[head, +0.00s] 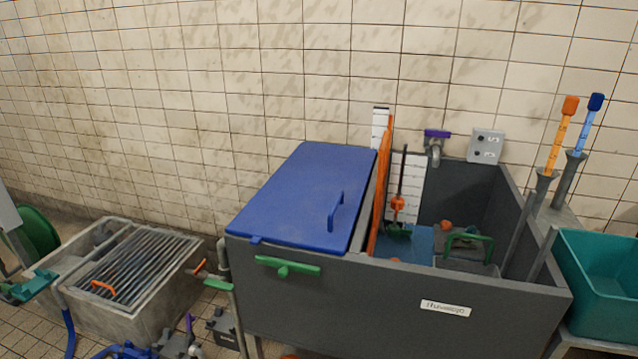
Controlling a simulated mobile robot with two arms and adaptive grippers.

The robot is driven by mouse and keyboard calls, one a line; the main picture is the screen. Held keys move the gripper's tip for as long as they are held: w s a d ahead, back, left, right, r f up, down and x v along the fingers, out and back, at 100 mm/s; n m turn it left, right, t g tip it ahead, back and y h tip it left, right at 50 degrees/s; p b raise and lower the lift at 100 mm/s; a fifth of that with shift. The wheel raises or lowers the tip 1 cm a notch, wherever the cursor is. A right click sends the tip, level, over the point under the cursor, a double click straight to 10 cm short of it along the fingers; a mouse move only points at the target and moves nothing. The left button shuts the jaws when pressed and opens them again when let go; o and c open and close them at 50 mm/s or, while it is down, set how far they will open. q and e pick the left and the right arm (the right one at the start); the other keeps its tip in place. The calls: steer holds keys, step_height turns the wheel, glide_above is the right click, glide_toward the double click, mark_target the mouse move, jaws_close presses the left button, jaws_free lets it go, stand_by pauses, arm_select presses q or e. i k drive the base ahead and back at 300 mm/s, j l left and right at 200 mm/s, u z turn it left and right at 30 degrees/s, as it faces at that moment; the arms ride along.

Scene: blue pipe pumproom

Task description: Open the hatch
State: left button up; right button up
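The hatch appears to be the blue lid (295,195) over the left part of a grey tank (390,305) in the head view. It lies flat and shut on the rim. A blue bar handle (336,212) stands up near its right side. A green T-shaped handle (287,268) is on the tank's front wall, just below the lid's front edge. A small blue tab (256,240) shows at that edge. Neither of my grippers can be made out in this view.
The tank's right part is open, with tools inside and an orange upright panel (381,190) beside the lid. A teal bin (600,285) stands right. A grated concrete basin (130,265) stands left. Blue pipes and valves crowd the bottom left. A tiled wall rises behind.

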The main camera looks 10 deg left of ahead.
mark_target(312, 201)
steer(key=j+z, duration=0.55)
steer(key=z, duration=0.2)
steer(key=k+j+z, duration=0.15)
steer(key=z, duration=0.2)
steer(key=j, duration=0.1)
